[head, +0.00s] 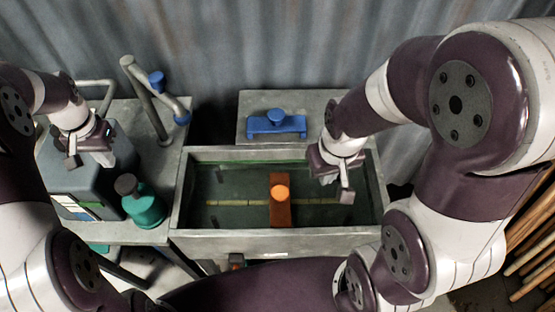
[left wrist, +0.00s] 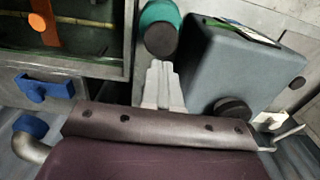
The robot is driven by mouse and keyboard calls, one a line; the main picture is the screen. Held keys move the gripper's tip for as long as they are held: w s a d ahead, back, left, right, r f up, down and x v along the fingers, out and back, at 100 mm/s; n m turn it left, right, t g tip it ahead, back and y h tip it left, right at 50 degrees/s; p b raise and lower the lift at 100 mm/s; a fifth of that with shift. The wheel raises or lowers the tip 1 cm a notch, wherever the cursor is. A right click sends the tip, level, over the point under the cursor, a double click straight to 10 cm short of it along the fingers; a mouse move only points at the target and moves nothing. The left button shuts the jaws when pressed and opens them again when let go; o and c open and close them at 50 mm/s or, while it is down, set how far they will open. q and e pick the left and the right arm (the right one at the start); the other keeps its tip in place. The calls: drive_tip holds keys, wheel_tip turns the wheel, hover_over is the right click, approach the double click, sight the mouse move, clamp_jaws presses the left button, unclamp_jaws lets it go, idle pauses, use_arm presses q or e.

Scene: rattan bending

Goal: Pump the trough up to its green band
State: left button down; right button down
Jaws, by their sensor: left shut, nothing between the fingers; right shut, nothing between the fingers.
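The grey trough (head: 275,240) stands in the middle with dark greenish water in it. A thin green band (head: 245,163) runs along its inner back wall; the water level against it is hard to tell. A teal pump-like body (head: 146,212) with a dark round knob (head: 126,185) stands left of the trough; it also shows in the left wrist view (left wrist: 158,14). My left gripper (head: 90,160) is shut and empty above the blue-grey box, behind and left of the knob. It shows in the left wrist view (left wrist: 160,85). My right gripper (head: 345,192) is shut and empty over the trough's right part.
The blue-grey box (head: 65,165) stands on the left bench. An orange piece (head: 280,205) stands in the trough across a pale cane (head: 235,202). A pipe with blue fittings (head: 157,82) rises behind. A blue clamp (head: 277,122) sits on the rear ledge.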

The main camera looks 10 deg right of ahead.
use_arm(q)
wheel_tip(320, 180, up, 5)
drive_tip(key=p, duration=0.1)
hover_over(127, 183)
drive_tip(key=shift+r, duration=0.2)
wheel_tip(127, 183, down, 13)
drive_tip(key=p, duration=0.3)
drive_tip(key=shift+f, duration=0.6)
